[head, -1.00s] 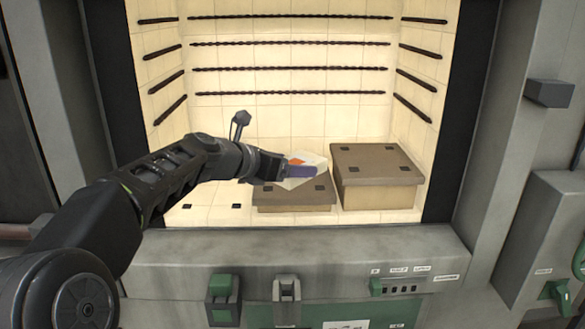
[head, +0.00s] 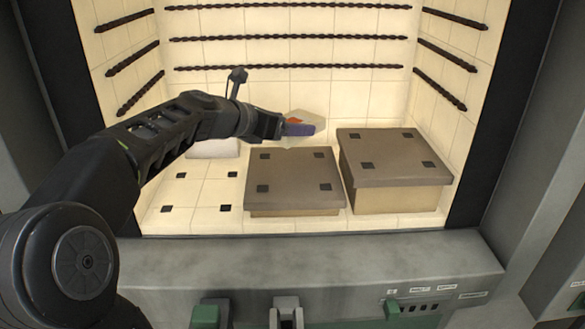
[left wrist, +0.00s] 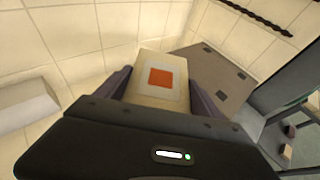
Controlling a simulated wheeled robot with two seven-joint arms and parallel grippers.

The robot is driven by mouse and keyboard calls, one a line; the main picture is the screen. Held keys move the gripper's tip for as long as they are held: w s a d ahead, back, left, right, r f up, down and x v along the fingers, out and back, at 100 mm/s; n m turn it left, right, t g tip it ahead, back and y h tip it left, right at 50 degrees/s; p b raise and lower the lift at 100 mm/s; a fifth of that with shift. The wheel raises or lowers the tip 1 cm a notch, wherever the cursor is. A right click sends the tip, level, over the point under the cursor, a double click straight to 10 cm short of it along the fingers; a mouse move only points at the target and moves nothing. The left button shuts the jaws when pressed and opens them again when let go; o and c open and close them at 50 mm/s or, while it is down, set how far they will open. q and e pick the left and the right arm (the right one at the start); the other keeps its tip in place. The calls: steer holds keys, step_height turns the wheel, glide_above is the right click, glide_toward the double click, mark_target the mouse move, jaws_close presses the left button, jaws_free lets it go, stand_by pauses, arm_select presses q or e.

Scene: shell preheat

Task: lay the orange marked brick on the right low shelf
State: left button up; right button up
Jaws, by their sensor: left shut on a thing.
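The pale brick with an orange square mark (head: 298,116) is in my left gripper (head: 299,129), held inside the kiln, in the air behind the lower shelf's back edge in the head view. In the left wrist view the brick (left wrist: 147,62) sits between the two fingers (left wrist: 163,88), mark facing the camera. A low grey-brown shelf (head: 295,177) with dark corner squares stands in the middle. A taller shelf (head: 394,160) stands to its right. Both tops look empty. My right gripper is out of view.
Another pale block (head: 212,149) lies at the back left, partly hidden by my left arm; it also shows in the left wrist view (left wrist: 24,106). The tiled floor at left (head: 195,190) has dark squares. Dark rods (head: 290,38) line the walls. The kiln's front sill (head: 330,262) runs below.

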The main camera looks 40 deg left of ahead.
arm_select(q)
steer(key=b, duration=0.1)
glide_above(289, 173)
steer(key=shift+f, duration=2.45)
steer(key=shift+f+b, duration=0.95)
steer(key=shift+f, duration=1.55)
steer(key=shift+f, duration=0.1)
steer(key=o, duration=1.9)
steer(key=shift+s, duration=0.1)
steer(key=v, duration=1.2)
